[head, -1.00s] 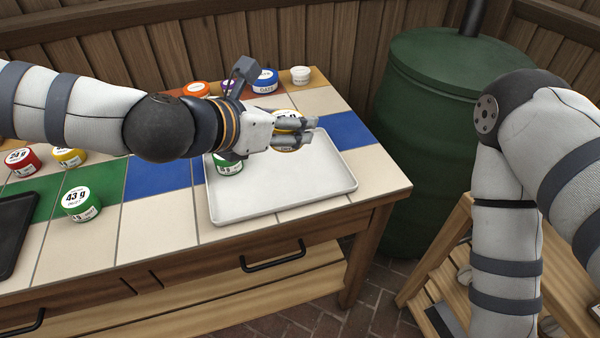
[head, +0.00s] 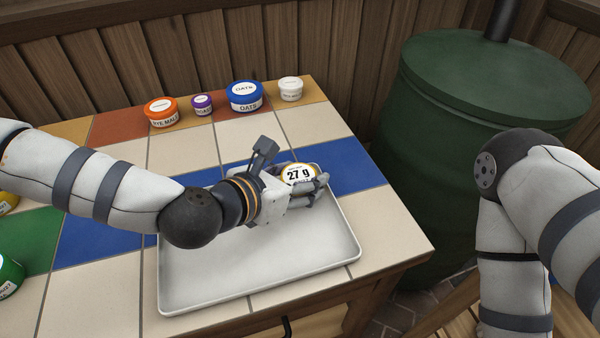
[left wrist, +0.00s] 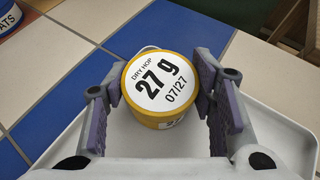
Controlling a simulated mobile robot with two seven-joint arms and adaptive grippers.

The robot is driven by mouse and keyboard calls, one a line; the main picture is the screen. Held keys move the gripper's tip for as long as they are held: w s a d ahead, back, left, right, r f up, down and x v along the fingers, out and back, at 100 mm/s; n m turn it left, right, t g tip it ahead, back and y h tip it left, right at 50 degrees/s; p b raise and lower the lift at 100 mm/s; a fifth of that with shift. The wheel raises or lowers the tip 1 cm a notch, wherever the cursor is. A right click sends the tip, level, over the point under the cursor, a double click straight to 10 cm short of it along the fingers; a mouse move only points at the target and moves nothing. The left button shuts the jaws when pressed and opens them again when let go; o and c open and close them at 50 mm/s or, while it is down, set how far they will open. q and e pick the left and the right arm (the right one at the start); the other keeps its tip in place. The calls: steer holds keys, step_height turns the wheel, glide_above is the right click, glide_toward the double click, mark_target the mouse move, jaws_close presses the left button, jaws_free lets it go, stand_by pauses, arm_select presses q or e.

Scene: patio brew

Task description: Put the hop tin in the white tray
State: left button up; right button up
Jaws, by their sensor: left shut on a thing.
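The hop tin (left wrist: 158,84) is yellow with a white lid label reading "DRY HOP 27 g 07/27". My left gripper (left wrist: 163,92) is shut on it, one finger pad on each side. In the head view the tin (head: 297,175) is at the back right part of the white tray (head: 265,284), held by the left gripper (head: 310,188). It appears upright. I cannot tell whether its base touches the tray. My left forearm hides the tray's back left part. My right gripper is out of view; only the right arm shows.
Along the table's back stand an orange tin (head: 161,113), a small purple tin (head: 202,104), a blue oats tin (head: 245,97) and a white tin (head: 290,89). A green tin (head: 8,276) is at the left edge. A green barrel (head: 470,150) stands right of the table.

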arm_select(q)
steer(key=shift+s+a+r, duration=0.1)
steer(key=shift+s+r, duration=0.1)
steer(key=shift+s, duration=0.15)
steer(key=shift+w+f, duration=0.2)
steer(key=shift+f, duration=0.05)
steer(key=o, duration=1.2)
steer(key=shift+o, duration=0.2)
steer(key=shift+r, duration=0.1)
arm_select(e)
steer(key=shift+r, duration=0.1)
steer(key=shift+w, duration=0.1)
arm_select(q)
steer(key=shift+r, duration=0.35)
steer(key=p+v, duration=0.2)
steer(key=v, duration=0.9)
steer(key=shift+s+a+p, duration=0.15)
steer(key=shift+s+p, duration=0.15)
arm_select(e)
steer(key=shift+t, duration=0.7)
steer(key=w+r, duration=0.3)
